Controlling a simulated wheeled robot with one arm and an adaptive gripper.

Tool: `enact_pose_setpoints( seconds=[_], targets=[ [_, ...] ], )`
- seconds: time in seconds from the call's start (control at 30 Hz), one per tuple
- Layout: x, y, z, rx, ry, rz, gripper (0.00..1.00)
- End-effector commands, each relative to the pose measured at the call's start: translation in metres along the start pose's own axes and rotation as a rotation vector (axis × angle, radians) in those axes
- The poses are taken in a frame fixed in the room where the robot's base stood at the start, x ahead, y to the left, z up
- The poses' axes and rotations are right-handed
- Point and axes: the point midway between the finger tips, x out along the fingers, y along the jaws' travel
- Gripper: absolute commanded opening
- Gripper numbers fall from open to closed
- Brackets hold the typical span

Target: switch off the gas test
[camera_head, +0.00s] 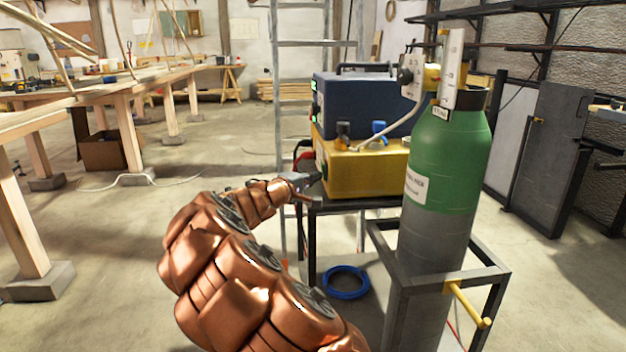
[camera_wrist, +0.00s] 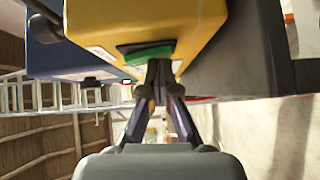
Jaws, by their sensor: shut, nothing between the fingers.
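A yellow box (camera_head: 365,172) stands on a dark stand beside the gas cylinder, with a blue box (camera_head: 355,103) on top of it. In the wrist view the yellow box (camera_wrist: 140,22) shows a green part (camera_wrist: 146,56) set in a dark surround on its face. My gripper (camera_head: 318,180) is at the left end of the yellow box. In the wrist view its fingertips (camera_wrist: 160,70) are together and empty, right in front of the green part and overlapping its edge. I cannot tell whether they touch it.
A green-and-grey gas cylinder (camera_head: 440,190) with a regulator stands in a metal frame (camera_head: 400,270) to the right. A pale hose runs from it to the yellow box. A blue hose coil (camera_head: 346,282) lies on the floor. A ladder (camera_head: 298,60) stands behind.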

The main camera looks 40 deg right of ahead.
Motion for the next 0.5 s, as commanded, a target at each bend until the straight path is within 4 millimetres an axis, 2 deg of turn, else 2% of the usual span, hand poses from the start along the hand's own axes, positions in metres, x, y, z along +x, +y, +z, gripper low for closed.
enact_pose_setpoints(
  seconds=[0.1, 0.27, 0.4, 0.5],
  targets=[
    [0.001, 0.000, 0.003, 0.001, -0.008, -0.001, 0.00],
    [-0.010, -0.004, -0.006, 0.001, -0.004, -0.001, 0.00],
    [-0.027, -0.009, -0.018, -0.001, -0.004, 0.001, 0.00],
    [-0.047, -0.008, -0.019, -0.003, -0.003, 0.003, 0.00]
  ],
)
